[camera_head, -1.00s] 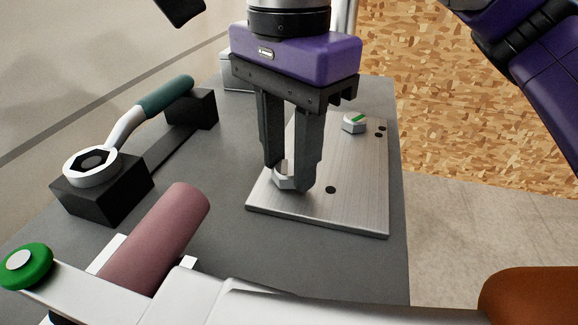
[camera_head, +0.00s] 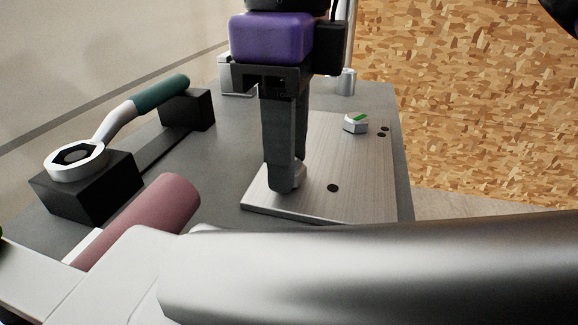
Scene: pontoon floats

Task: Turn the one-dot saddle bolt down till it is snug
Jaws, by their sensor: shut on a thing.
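My gripper (camera_head: 285,184) points straight down at the front left of the brushed metal plate (camera_head: 345,205). It is shut on a pale bolt head (camera_head: 301,173), mostly hidden behind the near finger. A single dark dot (camera_head: 333,188) is on the plate just right of this bolt. A second hex bolt (camera_head: 356,124), with a green stripe on top, stands farther back by two dark dots (camera_head: 383,131). I cannot see how far the held bolt is down in the plate.
A ring wrench (camera_head: 78,160) with a teal handle rests across two black blocks (camera_head: 85,190) at left. A pink cylinder (camera_head: 150,215) lies nearer. My silver arm link crosses the front. The grey bench's right edge is just beyond the plate.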

